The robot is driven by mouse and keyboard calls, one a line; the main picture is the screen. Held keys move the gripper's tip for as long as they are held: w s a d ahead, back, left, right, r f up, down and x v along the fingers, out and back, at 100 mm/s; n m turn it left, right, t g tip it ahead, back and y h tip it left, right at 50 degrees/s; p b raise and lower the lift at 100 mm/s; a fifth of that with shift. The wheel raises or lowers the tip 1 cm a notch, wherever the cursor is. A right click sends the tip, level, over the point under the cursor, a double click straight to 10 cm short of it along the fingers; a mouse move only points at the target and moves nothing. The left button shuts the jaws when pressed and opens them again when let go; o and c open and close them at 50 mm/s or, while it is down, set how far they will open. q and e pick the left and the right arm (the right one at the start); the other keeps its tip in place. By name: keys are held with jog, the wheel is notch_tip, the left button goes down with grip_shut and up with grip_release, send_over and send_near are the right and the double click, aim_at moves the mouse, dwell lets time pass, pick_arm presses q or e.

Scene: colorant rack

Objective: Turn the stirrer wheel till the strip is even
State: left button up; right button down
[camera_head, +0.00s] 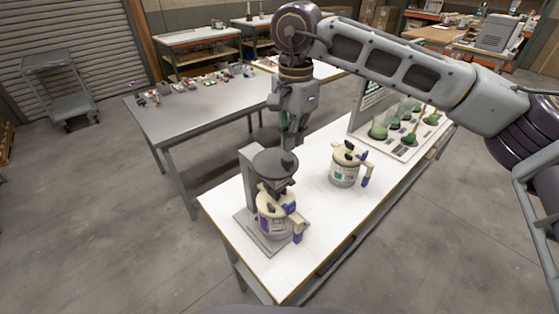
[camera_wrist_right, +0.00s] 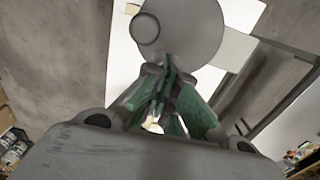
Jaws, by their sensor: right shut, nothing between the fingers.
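The stirrer stand (camera_head: 247,170) is on the white table, with the dark grey stirrer wheel (camera_head: 272,164) lying flat on top. The wheel shows in the right wrist view (camera_wrist_right: 196,25) as a grey disc with a round knob (camera_wrist_right: 145,28) near its edge. A pot with a purple label (camera_head: 265,224) sits under the wheel. I cannot make out a strip clearly. My right gripper (camera_head: 291,145) points down just above the far edge of the wheel. Its green fingers (camera_wrist_right: 168,68) are shut and empty; whether they touch the wheel is unclear. My left gripper is out of view.
A second pot with a teal label (camera_head: 344,168) stands right of the stirrer. A tray with several green-filled flasks (camera_head: 404,146) is at the table's far right. A grey bench (camera_head: 185,125) with small items stands behind left. White tabletop (camera_head: 325,215) is bare at the front right.

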aim_at(276, 158)
jog(key=shift+f, duration=0.2)
dwell(0.6)
jog(key=shift+f+b, duration=1.25)
jog(key=shift+f, duration=0.05)
dwell(0.4)
